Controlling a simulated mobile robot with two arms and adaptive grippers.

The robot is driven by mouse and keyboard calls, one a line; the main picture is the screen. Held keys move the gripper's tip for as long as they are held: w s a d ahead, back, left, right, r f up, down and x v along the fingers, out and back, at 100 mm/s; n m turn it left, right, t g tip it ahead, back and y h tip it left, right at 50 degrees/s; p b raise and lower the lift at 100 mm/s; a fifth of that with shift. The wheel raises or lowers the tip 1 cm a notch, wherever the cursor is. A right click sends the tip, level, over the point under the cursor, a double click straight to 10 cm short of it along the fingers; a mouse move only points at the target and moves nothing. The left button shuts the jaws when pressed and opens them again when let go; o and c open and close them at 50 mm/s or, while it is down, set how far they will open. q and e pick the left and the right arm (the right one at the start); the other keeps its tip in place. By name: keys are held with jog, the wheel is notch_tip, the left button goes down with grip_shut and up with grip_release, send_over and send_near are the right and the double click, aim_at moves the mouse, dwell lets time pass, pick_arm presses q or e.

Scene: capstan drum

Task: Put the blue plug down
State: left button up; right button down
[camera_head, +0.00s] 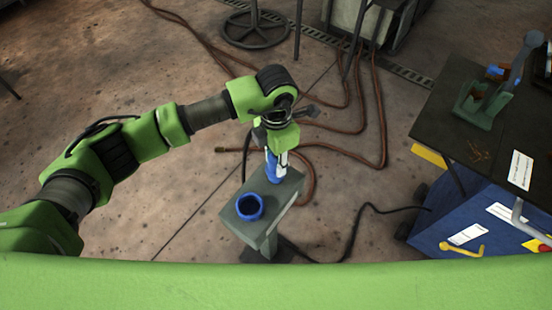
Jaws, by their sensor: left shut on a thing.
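The blue plug (272,168) is between the fingers of my left gripper (281,157), which is shut on it. The plug points down over the far part of a grey pedestal top (285,195). I cannot tell whether its lower end touches that top. A blue ring (249,206) with a dark opening sits on the near left part of the same top, apart from the plug. The gripper is beyond the ring and slightly to its right, and it hides the plug's upper part. My right gripper is not in view.
A workbench with a dark top (450,135) and a blue cabinet (470,225) stands at the right, bearing a green tool (485,103). Reddish hoses (383,120) and a black cable (352,225) lie on the floor. The floor left of the pedestal is mostly clear.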

pick_arm(q)
jog(key=shift+f, duration=0.35)
jog(key=shift+f, duration=0.1)
jog(key=shift+f, duration=0.15)
jog(key=o, duration=1.3)
